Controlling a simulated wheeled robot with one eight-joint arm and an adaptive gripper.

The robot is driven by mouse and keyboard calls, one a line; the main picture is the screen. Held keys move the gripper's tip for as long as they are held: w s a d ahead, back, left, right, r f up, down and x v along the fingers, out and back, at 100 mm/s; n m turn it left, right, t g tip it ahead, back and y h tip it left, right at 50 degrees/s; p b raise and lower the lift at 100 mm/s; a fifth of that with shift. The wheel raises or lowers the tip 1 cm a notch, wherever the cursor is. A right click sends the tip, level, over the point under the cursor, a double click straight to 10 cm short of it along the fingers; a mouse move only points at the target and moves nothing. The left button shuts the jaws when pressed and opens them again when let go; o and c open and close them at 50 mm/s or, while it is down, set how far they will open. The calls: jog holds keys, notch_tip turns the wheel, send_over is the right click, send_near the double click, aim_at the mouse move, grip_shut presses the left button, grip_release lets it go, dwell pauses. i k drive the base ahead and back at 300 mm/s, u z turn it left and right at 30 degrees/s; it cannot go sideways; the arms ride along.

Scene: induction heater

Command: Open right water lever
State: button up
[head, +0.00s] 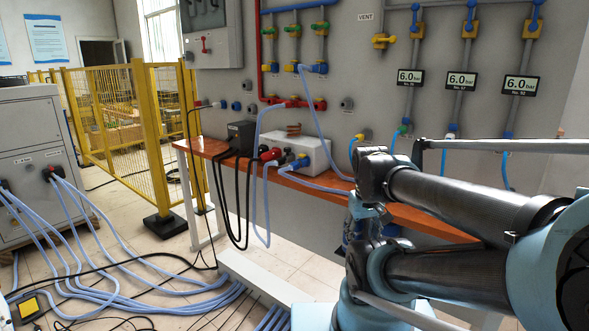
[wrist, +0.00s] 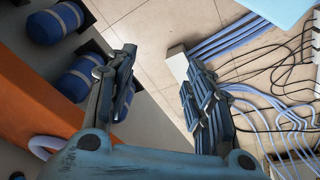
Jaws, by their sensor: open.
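In the head view, several small valve levers are on wall pipes. Green-handled valves (head: 320,28) sit on the pipes left of the VENT sign, above blue fittings. Other blue-handled valves (head: 537,14) sit at the top right above the pressure displays. A yellow valve (head: 382,40) is between them. I cannot tell which is the right water lever. My gripper (wrist: 157,56) shows in the wrist view, with fingers apart and nothing between them. It points down over the floor and is away from any lever.
An orange bench (head: 330,187) carries a white box (head: 302,155) with hoses. Blue cylinders (wrist: 57,22) lie beside the orange edge in the wrist view. Hoses (head: 120,285) and cables cover the floor at left. A yellow fence (head: 105,120) stands behind.

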aim_at(326, 25)
jog(key=k, duration=1.35)
jog(key=u, duration=0.65)
jog(key=i, duration=1.35)
jog(key=u, duration=0.35)
